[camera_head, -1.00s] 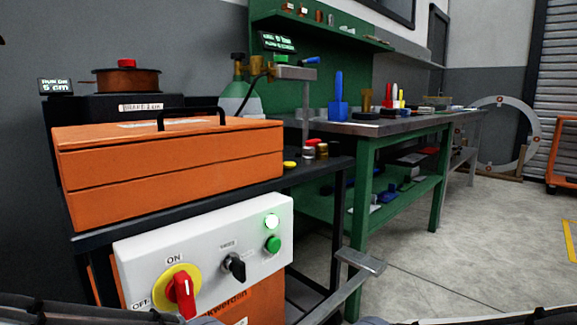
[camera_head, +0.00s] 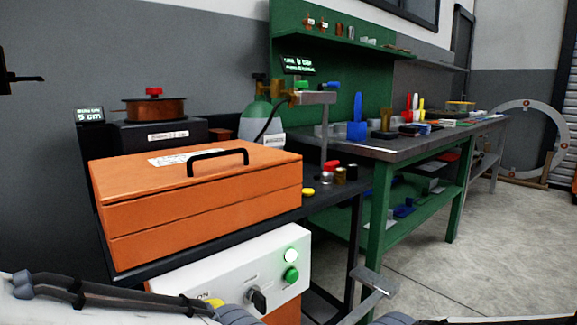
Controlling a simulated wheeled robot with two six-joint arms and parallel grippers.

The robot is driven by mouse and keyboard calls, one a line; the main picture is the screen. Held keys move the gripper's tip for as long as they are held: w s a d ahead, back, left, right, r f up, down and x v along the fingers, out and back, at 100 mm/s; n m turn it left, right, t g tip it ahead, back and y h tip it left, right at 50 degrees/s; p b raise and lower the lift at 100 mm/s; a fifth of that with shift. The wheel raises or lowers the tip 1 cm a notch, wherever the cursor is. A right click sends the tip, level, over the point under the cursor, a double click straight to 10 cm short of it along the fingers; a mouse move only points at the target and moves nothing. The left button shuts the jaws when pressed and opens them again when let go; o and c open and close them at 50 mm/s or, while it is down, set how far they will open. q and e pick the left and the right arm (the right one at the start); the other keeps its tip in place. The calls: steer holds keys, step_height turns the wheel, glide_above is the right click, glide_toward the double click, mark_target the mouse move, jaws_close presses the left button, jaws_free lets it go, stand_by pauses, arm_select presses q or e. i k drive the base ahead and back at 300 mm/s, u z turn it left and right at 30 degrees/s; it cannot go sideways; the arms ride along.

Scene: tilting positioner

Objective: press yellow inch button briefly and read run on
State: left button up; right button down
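A small yellow disc (camera_head: 308,192), the only yellow button-like piece on the black bench, lies right of the orange box; I cannot read a label on it. A small dark display (camera_head: 90,115) at the left shows "5 cm" in its lower line; its upper line is blurred. The white control panel (camera_head: 225,272) below carries a lit lamp (camera_head: 291,256), a green button (camera_head: 291,275) and a black knob (camera_head: 257,299). Neither gripper's fingertips show.
The closed orange box (camera_head: 200,205) with a black handle fills the bench's left side. Small cylinders and a red-topped piece (camera_head: 331,165) stand behind the yellow disc. A grey metal bar (camera_head: 374,281) juts out at the lower right. The green workbench (camera_head: 375,235) stands beyond; floor is clear right.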

mark_target(307, 192)
steer(key=z, duration=0.5)
steer(key=k, duration=1.2)
steer(key=z, duration=0.9)
steer(key=i, duration=2.05)
steer(key=u, duration=1.15)
steer(key=i, duration=0.75)
steer(key=u, duration=1.05)
steer(key=i, duration=0.2)
steer(key=u, duration=0.2)
